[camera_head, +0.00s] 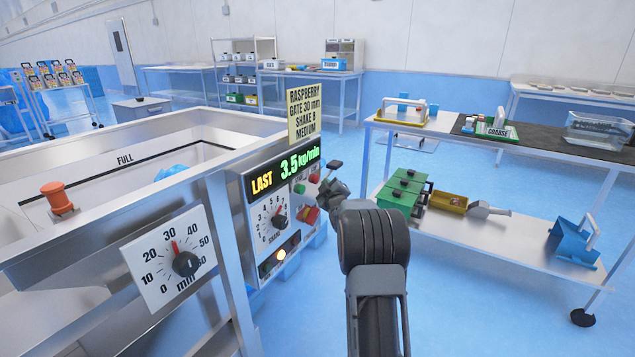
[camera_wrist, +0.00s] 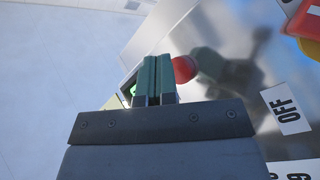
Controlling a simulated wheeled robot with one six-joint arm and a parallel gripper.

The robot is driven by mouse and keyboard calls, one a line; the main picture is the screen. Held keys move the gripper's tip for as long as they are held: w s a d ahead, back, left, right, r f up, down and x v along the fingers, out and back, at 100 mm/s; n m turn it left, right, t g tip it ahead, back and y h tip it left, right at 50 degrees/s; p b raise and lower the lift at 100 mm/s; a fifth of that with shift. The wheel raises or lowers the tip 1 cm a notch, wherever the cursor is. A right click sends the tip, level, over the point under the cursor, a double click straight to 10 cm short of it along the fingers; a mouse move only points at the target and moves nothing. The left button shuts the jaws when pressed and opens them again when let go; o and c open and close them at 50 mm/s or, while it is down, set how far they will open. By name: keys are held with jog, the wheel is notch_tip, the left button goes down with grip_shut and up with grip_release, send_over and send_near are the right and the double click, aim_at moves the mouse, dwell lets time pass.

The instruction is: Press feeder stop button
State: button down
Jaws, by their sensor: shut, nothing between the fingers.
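The feeder's control panel (camera_head: 285,205) is left of my gripper (camera_head: 325,187) in the head view. A small red button (camera_head: 314,178) and a green button (camera_head: 299,188) sit under the display. In the wrist view my gripper's fingers (camera_wrist: 155,62) are shut and empty. The round red button (camera_wrist: 184,69) shows just right of the fingertips, partly hidden by them. I cannot tell whether the fingertips touch the panel.
A red control on yellow (camera_head: 311,215) sits lower on the panel, and also shows at upper right in the wrist view (camera_wrist: 307,28). An OFF label (camera_wrist: 287,108) is right of the fingers. A steel table (camera_head: 470,255) with tools stands to the right, with clear floor between.

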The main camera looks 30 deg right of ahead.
jog(key=shift+s+d+b, duration=0.15)
jog(key=shift+s+d, duration=0.25)
jog(key=shift+s, duration=0.35)
jog(key=shift+s+d+b, duration=0.2)
jog(key=shift+s+d, duration=0.2)
jog(key=shift+s, duration=0.3)
jog(key=shift+s+d+b, duration=0.15)
jog(key=shift+s+d, duration=0.25)
jog(key=shift+s, duration=0.35)
jog(key=s+a+r+m+g+y+p, duration=0.1)
jog(key=s+a+r+m+g+p, duration=0.15)
jog(key=s+a+r+p, duration=0.45)
jog(key=s+a+r+m+g+y+p, duration=0.15)
jog(key=a+r+g+p, duration=0.25)
jog(key=a+r+p, duration=0.7)
jog(key=s+a+r+g+y+p, duration=0.1)
jog(key=s+a+p, duration=0.3)
jog(key=s, duration=0.4)
jog(key=s+a+r+m+g+y+p, duration=0.1)
jog(key=s+a+r+g+p, duration=0.3)
jog(key=s, duration=0.3)
jog(key=s+a+r+m+g+y+p, duration=0.1)
jog(key=s+a+r+g+p, duration=0.1)
jog(key=s+a+p, duration=0.4)
jog(key=s+r, duration=0.1)
jog(key=s, duration=0.1)
jog(key=shift+s+g, duration=0.35)
jog(key=shift+a, duration=0.1)
